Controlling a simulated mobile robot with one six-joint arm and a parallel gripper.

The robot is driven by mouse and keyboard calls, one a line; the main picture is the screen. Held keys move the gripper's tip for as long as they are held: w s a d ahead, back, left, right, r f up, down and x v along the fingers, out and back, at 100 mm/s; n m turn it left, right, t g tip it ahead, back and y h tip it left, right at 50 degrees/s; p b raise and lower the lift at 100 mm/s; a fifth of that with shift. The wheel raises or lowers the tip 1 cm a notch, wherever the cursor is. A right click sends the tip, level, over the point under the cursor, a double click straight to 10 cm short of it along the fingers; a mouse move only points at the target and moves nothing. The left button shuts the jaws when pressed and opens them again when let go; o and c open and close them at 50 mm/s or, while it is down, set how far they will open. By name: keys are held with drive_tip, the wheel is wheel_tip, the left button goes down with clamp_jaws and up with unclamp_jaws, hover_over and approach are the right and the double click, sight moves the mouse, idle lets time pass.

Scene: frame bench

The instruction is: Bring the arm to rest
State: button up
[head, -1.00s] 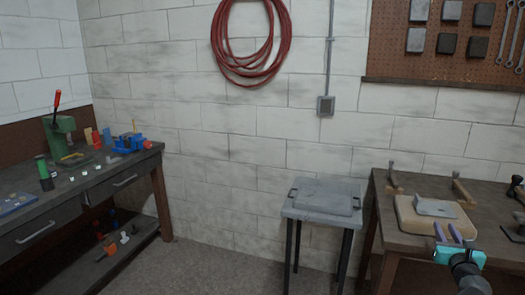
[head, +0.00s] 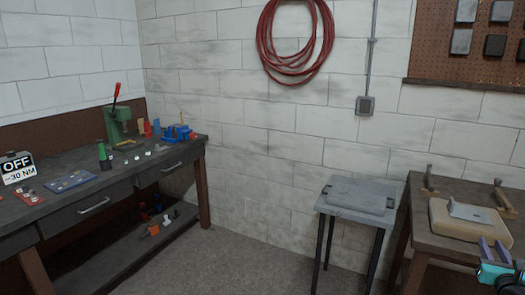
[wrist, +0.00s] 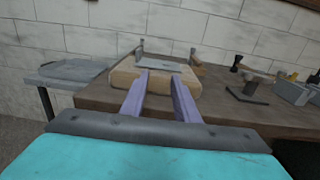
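My gripper (head: 492,250) shows at the lower right edge of the head view, with a teal body and two purple fingers. In the wrist view the fingers (wrist: 160,95) stand apart with nothing visible between them, so my gripper is open. Beyond them a tan block (wrist: 125,76) with a grey metal plate (wrist: 158,67) on top sits on a dark bench (wrist: 225,115). The tan block also shows in the head view (head: 450,228). I cannot tell the exact gap between my fingertips and the block.
A small grey stand (head: 350,208) with a lidded slab is left of the bench. A long workbench (head: 60,215) on the left holds a green press (head: 118,128), a blue vise (head: 178,133) and an OFF sign (head: 16,168). Open floor (head: 240,265) lies between.

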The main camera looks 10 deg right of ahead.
drive_tip(key=w+a+f+n+y, duration=0.35)
drive_tip(key=w+a+f, duration=0.45)
drive_tip(key=w+a, duration=0.3)
drive_tip(key=w+a+f+n+y, duration=0.2)
drive_tip(key=w+a+f+y, duration=0.3)
drive_tip(key=w+a+f, duration=0.65)
drive_tip(key=a+f+n+g+y, duration=0.3)
drive_tip(key=a+f, duration=0.5)
drive_tip(key=a, duration=0.7)
drive_tip(key=a+f+n+g+y, duration=0.1)
drive_tip(key=a+f+n+y, duration=0.2)
drive_tip(key=a+f+n, duration=0.75)
drive_tip(key=s+a+f+n+g+y, duration=0.1)
drive_tip(key=s+a+f+n+g, duration=0.3)
drive_tip(key=s+a+f, duration=0.5)
drive_tip(key=s+a+f+n+g+y, duration=0.1)
drive_tip(key=s+a+f+n+g, duration=0.4)
drive_tip(key=s+a, duration=0.75)
drive_tip(key=s+a+f+n+g+h, duration=0.1)
drive_tip(key=s+f+n+g+h, duration=0.15)
drive_tip(key=s+f+n, duration=0.4)
drive_tip(key=s+d+r+n+g+h, duration=0.1)
drive_tip(key=s+d+n+g+h, duration=0.2)
drive_tip(key=s+d+n, duration=0.4)
drive_tip(key=s+n+g, duration=0.1)
drive_tip(key=s+n, duration=0.1)
drive_tip(key=s, duration=0.1)
drive_tip(key=shift+d+r, duration=0.4)
